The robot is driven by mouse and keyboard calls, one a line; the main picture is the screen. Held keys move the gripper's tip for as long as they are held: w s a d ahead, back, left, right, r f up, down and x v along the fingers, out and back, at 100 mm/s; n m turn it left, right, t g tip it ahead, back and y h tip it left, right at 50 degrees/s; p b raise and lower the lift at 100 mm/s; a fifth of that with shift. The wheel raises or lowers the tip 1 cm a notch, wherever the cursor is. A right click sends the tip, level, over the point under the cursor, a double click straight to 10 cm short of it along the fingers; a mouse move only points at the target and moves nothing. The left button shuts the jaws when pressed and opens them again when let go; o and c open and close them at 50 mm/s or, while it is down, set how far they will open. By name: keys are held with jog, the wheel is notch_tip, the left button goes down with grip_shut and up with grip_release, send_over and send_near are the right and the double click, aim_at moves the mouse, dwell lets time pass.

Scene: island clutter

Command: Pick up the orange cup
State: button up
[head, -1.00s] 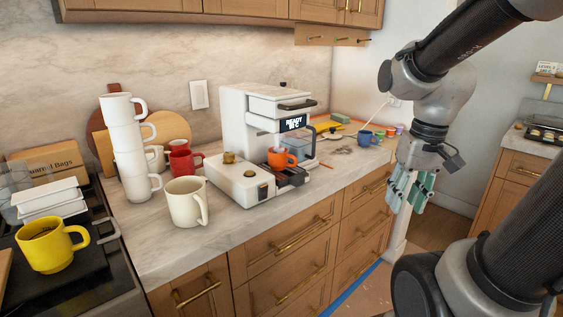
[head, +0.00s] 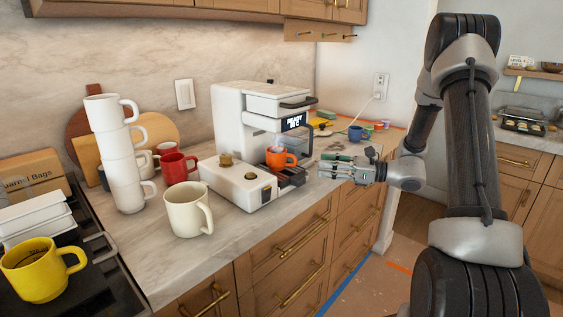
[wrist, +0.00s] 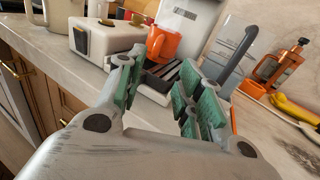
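The orange cup (head: 280,157) stands upright on the drip tray of the white coffee machine (head: 231,120), under its spout.
A cream mug (head: 188,212), red mugs (head: 174,167) and a leaning stack of white cups (head: 128,180) stand left of the machine. A yellow mug (head: 40,268) is at the front left. A blue mug (head: 357,133) stands behind my gripper.

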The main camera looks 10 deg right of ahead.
send_near(282, 160)
jog(key=w+a, duration=0.2)
jog(key=w, duration=0.1)
jog(key=shift+a+f, duration=0.1)
jog(key=shift+a, duration=0.3)
jog(key=shift+s, duration=0.1)
grip_shut()
